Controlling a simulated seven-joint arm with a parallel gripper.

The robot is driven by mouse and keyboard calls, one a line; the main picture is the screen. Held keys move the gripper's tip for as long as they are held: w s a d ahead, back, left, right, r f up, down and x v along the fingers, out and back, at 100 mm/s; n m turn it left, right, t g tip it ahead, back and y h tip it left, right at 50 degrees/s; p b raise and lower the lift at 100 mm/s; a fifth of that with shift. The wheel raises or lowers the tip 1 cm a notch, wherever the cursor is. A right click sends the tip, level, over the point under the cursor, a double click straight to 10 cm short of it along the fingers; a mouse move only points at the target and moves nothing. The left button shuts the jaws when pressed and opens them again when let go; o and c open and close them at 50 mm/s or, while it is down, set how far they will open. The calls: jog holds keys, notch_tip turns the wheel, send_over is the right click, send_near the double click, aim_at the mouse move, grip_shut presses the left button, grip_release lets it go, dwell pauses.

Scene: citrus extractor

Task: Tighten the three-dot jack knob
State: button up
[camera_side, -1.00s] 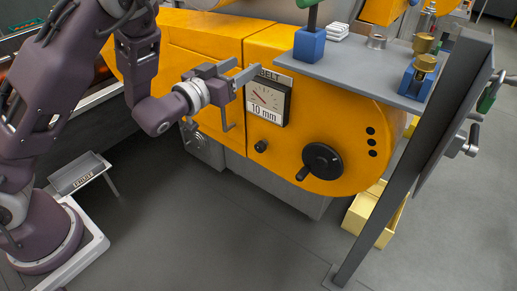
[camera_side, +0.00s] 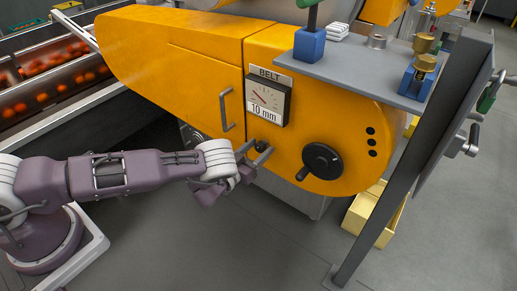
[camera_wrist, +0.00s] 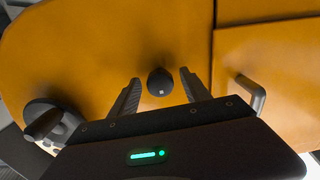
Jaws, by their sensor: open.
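Three black dots (camera_side: 371,142) run in a column on the orange housing, beside a large black crank knob (camera_side: 322,160) with a handle. The crank knob is at the left in the wrist view (camera_wrist: 45,120). My gripper (camera_side: 257,155) is at this small knob, left of the crank knob in the side view. In the wrist view its open fingers (camera_wrist: 160,76) stand on either side of the small knob, with gaps on both sides. The gripper partly hides the small knob in the side view.
The belt gauge (camera_side: 267,100), reading 10 mm, is just above my gripper. A door handle (camera_side: 226,110) sticks out to its left. A grey post (camera_side: 410,165) stands to the right of the housing.

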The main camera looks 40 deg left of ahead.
grip_shut()
jog(key=shift+m, duration=0.3)
jog(key=m, duration=1.3)
jog(key=shift+m, duration=0.3)
jog(key=shift+f+m, duration=0.1)
jog(key=shift+m, duration=2.1)
